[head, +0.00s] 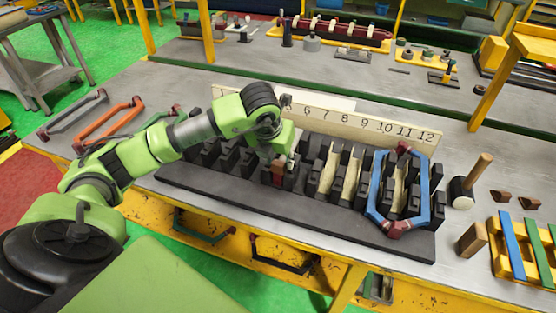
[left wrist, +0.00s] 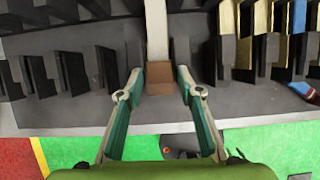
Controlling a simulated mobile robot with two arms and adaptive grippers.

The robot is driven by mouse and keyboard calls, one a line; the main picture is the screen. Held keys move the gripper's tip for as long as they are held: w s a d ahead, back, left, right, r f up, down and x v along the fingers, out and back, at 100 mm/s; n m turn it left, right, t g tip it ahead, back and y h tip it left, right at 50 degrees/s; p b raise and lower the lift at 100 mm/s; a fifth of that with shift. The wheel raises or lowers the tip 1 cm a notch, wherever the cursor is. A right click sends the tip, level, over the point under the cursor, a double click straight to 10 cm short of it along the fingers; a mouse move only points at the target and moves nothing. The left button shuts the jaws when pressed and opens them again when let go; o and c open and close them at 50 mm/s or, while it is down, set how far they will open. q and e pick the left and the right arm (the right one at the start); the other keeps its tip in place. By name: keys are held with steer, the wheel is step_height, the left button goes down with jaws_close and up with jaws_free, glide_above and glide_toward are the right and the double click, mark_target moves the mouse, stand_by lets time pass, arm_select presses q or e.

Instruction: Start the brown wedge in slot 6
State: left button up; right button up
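The brown wedge (head: 277,172) is at the front of the dark stator block (head: 300,211), roughly in line with slot 6; it also shows in the left wrist view (left wrist: 159,78). A pale strip (left wrist: 157,30) runs back from it in that view. My left gripper (left wrist: 159,73) has one finger on each side of the wedge, with a narrow gap visible on both sides. In the head view the left gripper (head: 280,155) hangs over the slot and partly hides it. How far the wedge is inside the slot cannot be told. My right gripper is not in view.
A numbered board (head: 375,126) stands behind the block. A blue coil (head: 374,187) sits across the right-hand slots. A mallet (head: 470,180) and loose brown wedges (head: 501,196) lie to the right. Orange (head: 108,124) and other coils lie on the left.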

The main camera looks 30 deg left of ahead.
arm_select(q)
steer(key=shift+w+f, duration=0.1)
steer(key=shift+w, duration=0.05)
steer(key=a+v, duration=0.1)
steer(key=v, duration=1.1)
steer(key=shift+d, duration=0.45)
